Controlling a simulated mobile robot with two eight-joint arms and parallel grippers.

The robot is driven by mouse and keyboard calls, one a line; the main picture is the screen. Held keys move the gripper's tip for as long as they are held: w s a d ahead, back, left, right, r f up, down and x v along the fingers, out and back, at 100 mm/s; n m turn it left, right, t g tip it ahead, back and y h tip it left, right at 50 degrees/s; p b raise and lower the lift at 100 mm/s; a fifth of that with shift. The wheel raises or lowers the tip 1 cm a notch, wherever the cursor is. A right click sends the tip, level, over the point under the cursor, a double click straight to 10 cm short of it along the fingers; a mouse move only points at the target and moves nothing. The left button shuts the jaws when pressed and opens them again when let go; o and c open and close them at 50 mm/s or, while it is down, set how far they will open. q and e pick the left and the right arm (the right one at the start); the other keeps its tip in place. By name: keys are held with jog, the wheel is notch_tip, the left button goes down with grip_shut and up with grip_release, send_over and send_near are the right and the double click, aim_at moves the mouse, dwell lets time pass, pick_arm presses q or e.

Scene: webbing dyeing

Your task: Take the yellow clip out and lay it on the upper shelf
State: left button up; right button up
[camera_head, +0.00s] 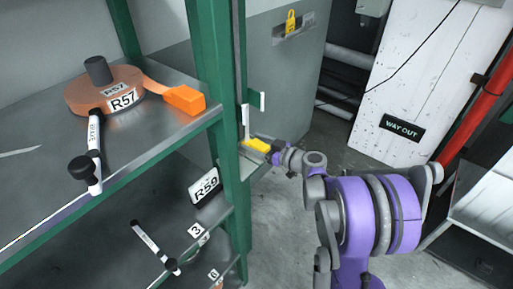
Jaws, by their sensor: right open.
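The yellow clip (257,145) is a small bright yellow block beyond the green rack post, low on a grey surface. My right gripper (268,153) reaches in from the right and is open, with its fingers close beside the yellow clip. The fingers are small here, and I cannot tell whether they touch it. The upper shelf (150,138) is a grey metal board in a green frame at the left. My left gripper is not in view.
On the upper shelf are an orange roll (90,97) marked R57, an orange block (185,99) on its strap end, and a black-and-white brake handle (94,135). The green post (212,70) stands between shelf and gripper. Lower shelves carry labels, including R59 (205,186).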

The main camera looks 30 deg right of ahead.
grip_shut()
dwell(0.3)
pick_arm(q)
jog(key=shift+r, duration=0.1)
pick_arm(e)
jog(key=shift+r, duration=0.15)
